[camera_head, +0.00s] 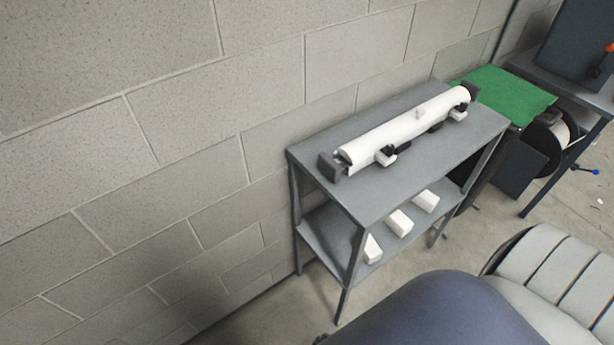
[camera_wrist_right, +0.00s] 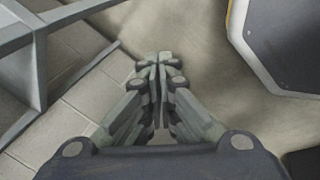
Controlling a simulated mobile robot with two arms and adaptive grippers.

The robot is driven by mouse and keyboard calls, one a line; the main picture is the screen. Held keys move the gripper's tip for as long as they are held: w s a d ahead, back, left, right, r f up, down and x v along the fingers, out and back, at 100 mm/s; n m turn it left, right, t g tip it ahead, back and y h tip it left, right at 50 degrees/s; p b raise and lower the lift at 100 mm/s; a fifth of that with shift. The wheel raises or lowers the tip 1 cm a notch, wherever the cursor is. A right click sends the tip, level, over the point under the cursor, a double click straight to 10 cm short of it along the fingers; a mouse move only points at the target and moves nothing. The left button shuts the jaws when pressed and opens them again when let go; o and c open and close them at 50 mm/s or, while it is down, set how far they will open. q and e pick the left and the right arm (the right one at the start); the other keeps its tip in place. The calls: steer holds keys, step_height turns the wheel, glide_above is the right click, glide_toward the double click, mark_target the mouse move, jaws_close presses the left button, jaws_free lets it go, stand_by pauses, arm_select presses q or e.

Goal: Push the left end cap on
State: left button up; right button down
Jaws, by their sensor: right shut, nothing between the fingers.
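In the head view a long white tube (camera_head: 402,127) lies along the top of a grey metal table (camera_head: 425,168). A dark block (camera_head: 329,166) stands at the tube's left end, with a small gap or white edge beside it. I cannot tell whether that block is the left end cap or a stand. Another dark piece (camera_head: 468,93) is at the tube's right end. My right gripper (camera_wrist_right: 160,58) shows in the right wrist view, shut and empty, with only floor beyond its fingertips. My left gripper is in neither view.
Several white blocks (camera_head: 399,222) lie on the table's lower shelf. A block wall (camera_head: 200,120) runs behind. A green surface (camera_head: 505,95) and a dark reel (camera_head: 548,137) are to the right.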

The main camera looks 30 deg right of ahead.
steer(key=w+a+r+n+t+h+b, duration=0.25)
steer(key=w+r+t, duration=0.25)
steer(key=w+r, duration=1.05)
steer(key=w+d+r+m+t+h, duration=0.1)
steer(key=d+r+h, duration=0.15)
steer(key=r, duration=0.65)
steer(key=w+d+r+t+h+b, duration=0.1)
steer(key=r+t+h, duration=0.15)
steer(key=r, duration=0.65)
steer(key=w+d+r+m+t+h, duration=0.1)
steer(key=w+d+r+h, duration=0.15)
steer(key=r, duration=0.65)
steer(key=p, duration=0.3)
glide_toward(318, 158)
steer(key=w, duration=0.3)
steer(key=d+p, duration=0.1)
steer(key=d, duration=0.2)
steer(key=shift+w+p, duration=0.1)
steer(key=shift+p, duration=0.25)
steer(key=shift+a, duration=0.1)
